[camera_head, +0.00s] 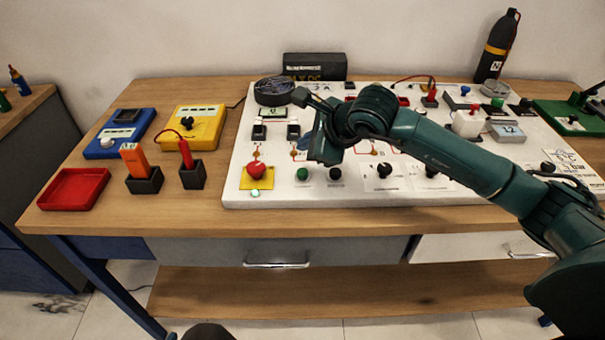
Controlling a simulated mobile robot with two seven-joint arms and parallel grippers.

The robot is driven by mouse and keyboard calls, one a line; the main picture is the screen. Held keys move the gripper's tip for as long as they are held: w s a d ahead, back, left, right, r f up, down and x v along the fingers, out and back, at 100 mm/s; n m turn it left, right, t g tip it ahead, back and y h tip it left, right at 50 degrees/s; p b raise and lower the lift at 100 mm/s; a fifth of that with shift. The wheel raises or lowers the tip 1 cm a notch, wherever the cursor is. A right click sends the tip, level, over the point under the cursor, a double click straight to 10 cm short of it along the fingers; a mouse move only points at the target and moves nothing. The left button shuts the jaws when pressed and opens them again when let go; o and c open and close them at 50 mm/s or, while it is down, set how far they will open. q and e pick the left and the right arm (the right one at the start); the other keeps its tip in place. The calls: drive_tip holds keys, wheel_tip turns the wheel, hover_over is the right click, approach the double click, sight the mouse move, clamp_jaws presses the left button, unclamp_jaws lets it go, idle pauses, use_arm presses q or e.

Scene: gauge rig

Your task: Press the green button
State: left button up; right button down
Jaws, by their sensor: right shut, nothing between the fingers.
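The green button (302,174) is a small round knob near the front edge of the white panel (232,174), just right of the red emergency button (257,169) on its yellow plate. My right arm reaches in from the right across the panel. My right gripper (318,152) is shut and empty, pointing down above the panel, a little up and to the right of the green button in the picture. The button shows uncovered, and the gripper appears apart from it. My left gripper is not in view.
Black knobs (383,171) line the panel's front edge to the right. A red tray (74,189), an orange device (134,160) in a black holder, and yellow (207,122) and blue (111,141) meters stand on the left. Bare wood lies along the table's front edge.

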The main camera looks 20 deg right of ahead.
sight(307, 174)
wheel_tip(307, 174, down, 3)
drive_tip(key=shift+f+b, duration=0.2)
drive_tip(key=shift+b, duration=0.8)
drive_tip(key=shift+f+b, duration=0.5)
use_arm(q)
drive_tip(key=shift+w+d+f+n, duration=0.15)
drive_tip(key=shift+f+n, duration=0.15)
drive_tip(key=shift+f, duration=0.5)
use_arm(e)
drive_tip(key=shift+r, duration=0.1)
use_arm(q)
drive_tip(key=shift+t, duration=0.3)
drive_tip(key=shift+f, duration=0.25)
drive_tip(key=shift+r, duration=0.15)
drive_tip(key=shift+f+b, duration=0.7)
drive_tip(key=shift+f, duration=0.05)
use_arm(e)
drive_tip(key=shift+f, duration=0.45)
